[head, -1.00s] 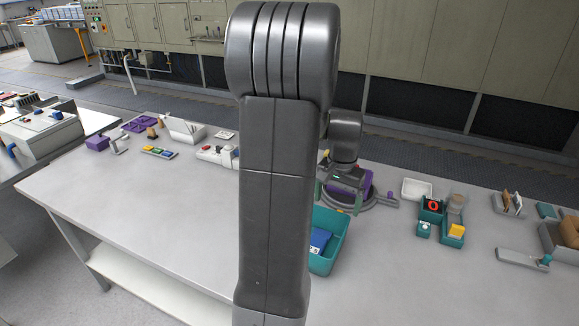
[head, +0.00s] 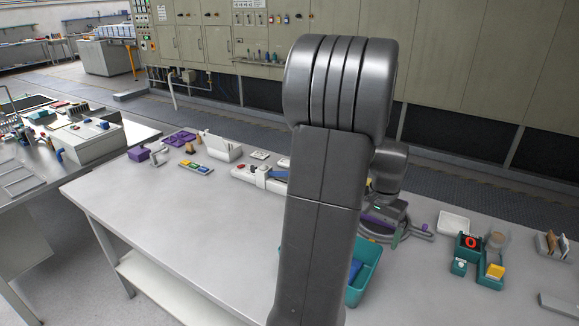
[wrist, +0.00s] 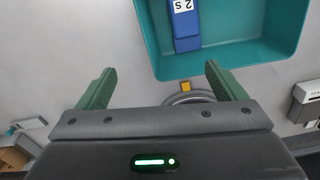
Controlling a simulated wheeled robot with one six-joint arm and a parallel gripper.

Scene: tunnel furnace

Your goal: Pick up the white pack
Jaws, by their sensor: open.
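I cannot pick out a white pack for certain. A blue pack with a white label (wrist: 186,22) lies in the teal bin (wrist: 262,52) at the top of the wrist view. In the head view the bin (head: 373,258) is partly hidden behind my arm, with some blue showing inside. My gripper (wrist: 160,68) has its green fingers wide apart with nothing between them. The bin lies just beyond the fingertips in the wrist view. In the head view my gripper (head: 385,217) is over the table behind the bin.
On the table (head: 190,235), a white box (head: 222,149) and purple items stand at the left. A white tray (head: 453,222) and teal containers (head: 467,248) stand at the right. My arm hides the middle. The table's front left is clear.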

